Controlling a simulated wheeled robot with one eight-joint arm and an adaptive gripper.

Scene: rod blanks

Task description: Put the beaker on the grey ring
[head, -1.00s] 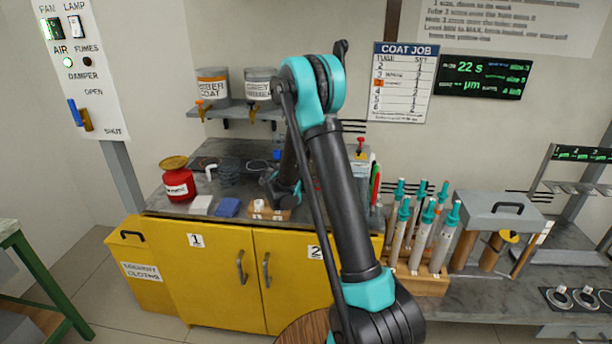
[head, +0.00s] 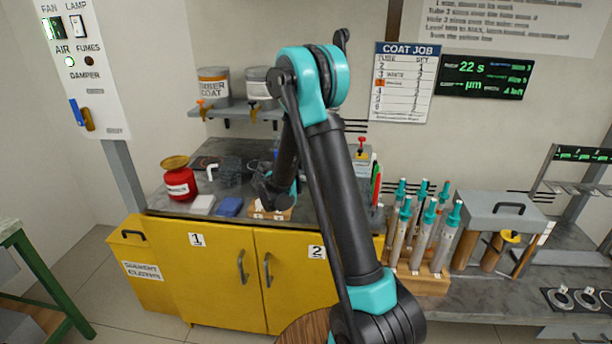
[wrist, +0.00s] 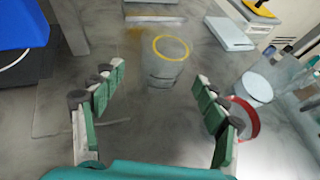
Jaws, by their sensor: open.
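A clear beaker (wrist: 166,65) with a yellow rim stands on the grey worktop in the wrist view, just beyond my fingertips and roughly centred between them. My gripper (wrist: 160,92) is open, its two green-padded fingers wide apart and not touching the beaker. In the head view my gripper (head: 268,190) is low over the bench, partly hidden by my arm. I cannot clearly pick out the beaker or the grey ring in the head view. No grey ring can be made out for certain in the wrist view.
A wooden rack (head: 418,278) of teal-capped tubes stands right. A round white-topped item (wrist: 257,88) is near my right finger.

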